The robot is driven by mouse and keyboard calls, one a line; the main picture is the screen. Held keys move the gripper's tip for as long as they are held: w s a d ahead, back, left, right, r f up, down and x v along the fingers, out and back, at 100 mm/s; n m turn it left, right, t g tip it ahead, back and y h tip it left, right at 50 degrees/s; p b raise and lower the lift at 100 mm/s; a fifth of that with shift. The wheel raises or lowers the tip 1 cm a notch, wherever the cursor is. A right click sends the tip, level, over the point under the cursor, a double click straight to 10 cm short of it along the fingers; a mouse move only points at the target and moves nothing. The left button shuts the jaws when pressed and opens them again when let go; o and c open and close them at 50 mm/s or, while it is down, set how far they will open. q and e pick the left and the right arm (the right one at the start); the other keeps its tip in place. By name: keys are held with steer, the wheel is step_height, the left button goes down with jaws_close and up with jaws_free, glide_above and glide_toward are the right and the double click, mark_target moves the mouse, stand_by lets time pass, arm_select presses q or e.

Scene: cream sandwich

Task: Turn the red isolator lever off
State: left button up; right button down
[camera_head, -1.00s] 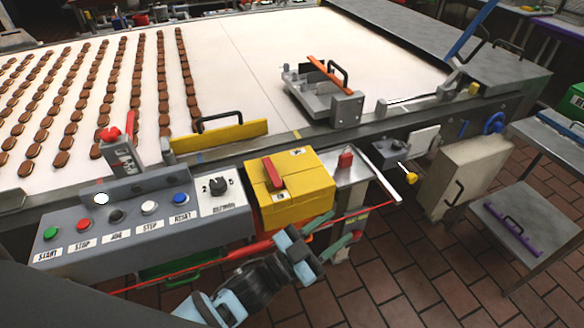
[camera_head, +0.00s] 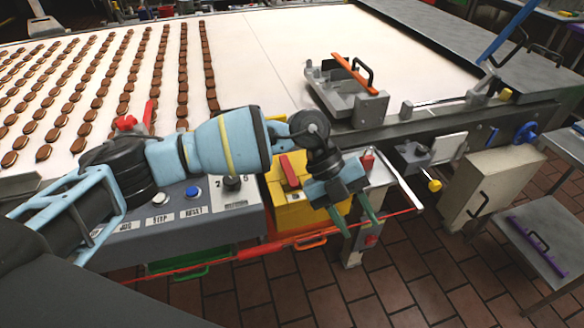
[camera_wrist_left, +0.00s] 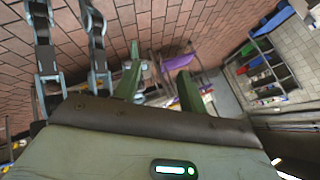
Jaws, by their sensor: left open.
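The red isolator lever (camera_head: 289,170) sits on the face of a yellow box (camera_head: 297,211) beside the grey control panel. It slants, with its upper end leaning left. My left arm crosses in front of the panel and hides part of the yellow box. My left gripper (camera_head: 362,228) is open and empty, to the right of and below the lever, apart from it. Its green fingers point down toward the floor. In the left wrist view the open fingers (camera_wrist_left: 160,80) have nothing between them, and the lever does not show. My right gripper is not in view.
A red block-shaped switch (camera_head: 367,163) is just above my left gripper. A red cord (camera_head: 385,217) runs along the machine front near the fingers. The white belt (camera_head: 255,70) carries rows of brown biscuits. Tiled floor lies open below.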

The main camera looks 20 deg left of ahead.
arm_select(q)
steer(key=w+a+r+n+t+y, duration=0.1)
steer(key=w+a+r+t+y, duration=0.1)
steer(key=w+a+y, duration=0.4)
steer(key=n+t+y, duration=0.2)
glide_toward(291, 176)
steer(key=shift+a+f+b, duration=0.1)
steer(key=shift+f+b, duration=0.25)
steer(key=shift+f, duration=3.5)
jaws_close()
steer(key=shift+w, duration=0.1)
